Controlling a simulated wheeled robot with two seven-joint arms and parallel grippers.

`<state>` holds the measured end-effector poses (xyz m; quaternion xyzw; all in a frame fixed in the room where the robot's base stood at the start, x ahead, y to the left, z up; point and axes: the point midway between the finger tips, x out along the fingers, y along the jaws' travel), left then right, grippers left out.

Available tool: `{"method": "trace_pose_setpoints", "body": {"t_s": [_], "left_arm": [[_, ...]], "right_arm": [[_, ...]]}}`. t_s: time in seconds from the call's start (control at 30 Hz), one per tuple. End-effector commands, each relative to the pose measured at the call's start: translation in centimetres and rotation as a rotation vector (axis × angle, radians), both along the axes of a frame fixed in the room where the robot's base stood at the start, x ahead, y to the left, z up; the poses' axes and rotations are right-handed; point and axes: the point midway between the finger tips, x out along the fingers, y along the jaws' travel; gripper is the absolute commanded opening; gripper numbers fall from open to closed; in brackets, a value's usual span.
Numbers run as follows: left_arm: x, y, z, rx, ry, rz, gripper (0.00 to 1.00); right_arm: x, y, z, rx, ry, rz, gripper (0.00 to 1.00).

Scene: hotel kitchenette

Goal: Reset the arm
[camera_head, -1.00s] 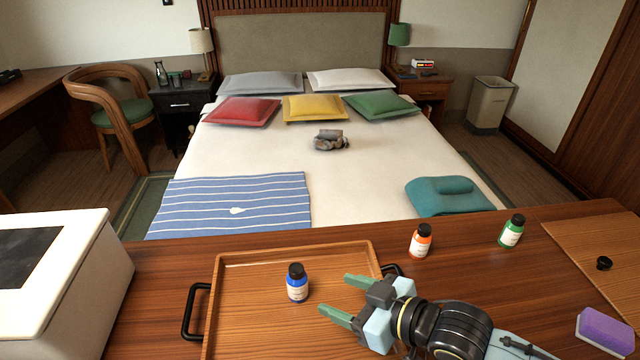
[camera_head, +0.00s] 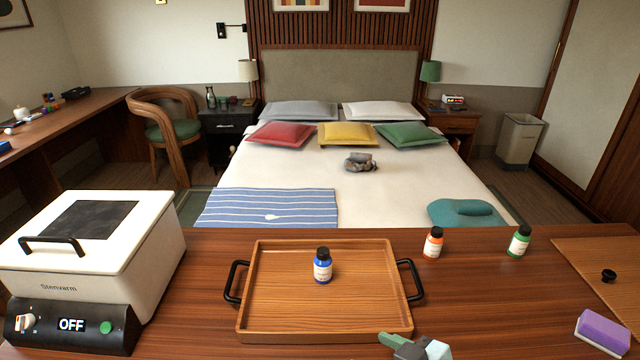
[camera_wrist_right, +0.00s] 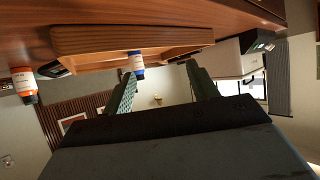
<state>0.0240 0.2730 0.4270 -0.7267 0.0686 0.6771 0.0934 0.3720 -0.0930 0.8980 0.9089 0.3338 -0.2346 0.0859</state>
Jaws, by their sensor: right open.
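My right gripper (camera_head: 402,344) shows only in part at the bottom edge of the head view, just in front of the tray's near right corner. In the right wrist view its two green fingers (camera_wrist_right: 160,95) stand apart with nothing between them. The wooden tray (camera_head: 252,300) lies on the counter with a blue bottle (camera_head: 322,266) upright inside it. The tray (camera_wrist_right: 130,38) and the blue bottle (camera_wrist_right: 136,62) also show in the right wrist view, beyond the fingers. My left gripper is in neither view.
An orange bottle (camera_head: 433,243) and a green bottle (camera_head: 519,242) stand on the counter right of the tray. A white appliance (camera_head: 150,240) reading OFF stands at left. A purple sponge (camera_head: 602,332), a board (camera_head: 590,262) and a small black knob (camera_head: 608,276) are at right.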

Motion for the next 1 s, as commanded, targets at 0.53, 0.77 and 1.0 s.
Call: {"method": "trace_pose_setpoints", "body": {"t_s": [0.53, 0.77, 1.0], "left_arm": [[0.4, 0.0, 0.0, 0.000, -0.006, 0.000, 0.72], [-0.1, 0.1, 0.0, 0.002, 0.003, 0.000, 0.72], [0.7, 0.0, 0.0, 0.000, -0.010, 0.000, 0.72]], "right_arm": [[-9.7, -8.8, -5.8, -0.257, 0.462, -0.389, 0.59], [-15.9, -12.9, -7.8, -0.358, 0.703, -0.534, 0.59], [-14.5, -12.6, -14.0, -0.371, 0.713, -0.518, 0.59]]}}
